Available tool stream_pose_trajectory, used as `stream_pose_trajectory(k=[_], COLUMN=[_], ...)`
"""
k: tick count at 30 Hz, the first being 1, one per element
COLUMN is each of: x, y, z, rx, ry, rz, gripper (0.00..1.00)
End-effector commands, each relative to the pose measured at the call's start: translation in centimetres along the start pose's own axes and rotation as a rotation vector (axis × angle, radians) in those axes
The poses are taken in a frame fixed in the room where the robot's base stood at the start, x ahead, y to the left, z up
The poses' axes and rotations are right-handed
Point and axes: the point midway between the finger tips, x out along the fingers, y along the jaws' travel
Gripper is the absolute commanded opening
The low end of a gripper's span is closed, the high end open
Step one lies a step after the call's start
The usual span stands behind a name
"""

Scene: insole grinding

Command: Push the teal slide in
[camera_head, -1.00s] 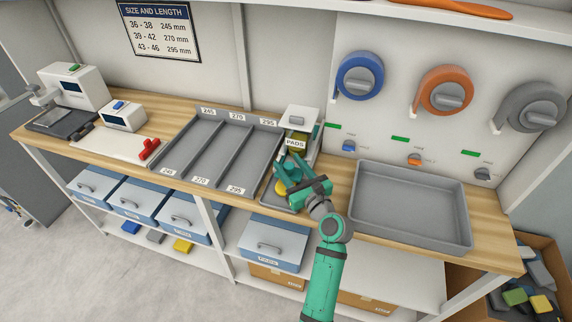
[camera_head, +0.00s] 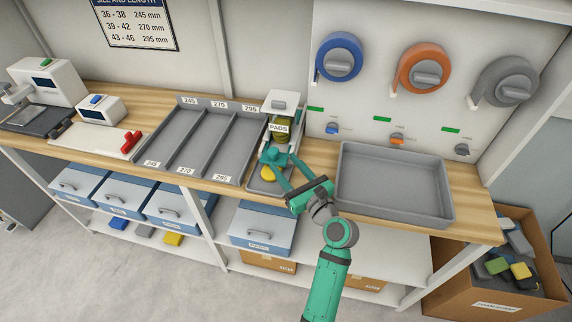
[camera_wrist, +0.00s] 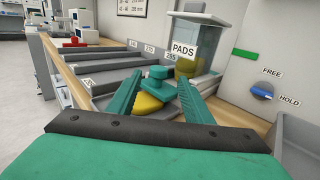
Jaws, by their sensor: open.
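The teal slide (camera_head: 274,156) sits at the front of the pads dispenser (camera_head: 283,112), below its PADS label. It also shows in the wrist view (camera_wrist: 157,80), with a knob on top. A yellow pad (camera_head: 268,173) lies just in front of and partly under the slide, and shows in the wrist view (camera_wrist: 147,104). My gripper (camera_head: 283,165) is open and empty. In the wrist view its two teal fingers (camera_wrist: 160,84) point at the dispenser, one on each side of the slide. I cannot tell whether a finger touches the slide.
A grey tray with lanes (camera_head: 207,145) marked 245, 270 and 295 stands left of the dispenser. An empty grey bin (camera_head: 395,185) stands to the right. Tape rolls and FREE/HOLD knobs are on the wall behind. Free room lies above the bench front.

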Motion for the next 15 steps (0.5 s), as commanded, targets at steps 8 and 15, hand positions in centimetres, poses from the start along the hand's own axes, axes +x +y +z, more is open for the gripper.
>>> stream_pose_trajectory(k=[8, 15], x=[-1.1, -5.1], y=[0.7, 3.1], z=[-0.5, -0.8], rx=[-0.158, -0.731], ry=[0.025, 0.123], rz=[-0.029, -0.112], gripper=[0.00, 0.00])
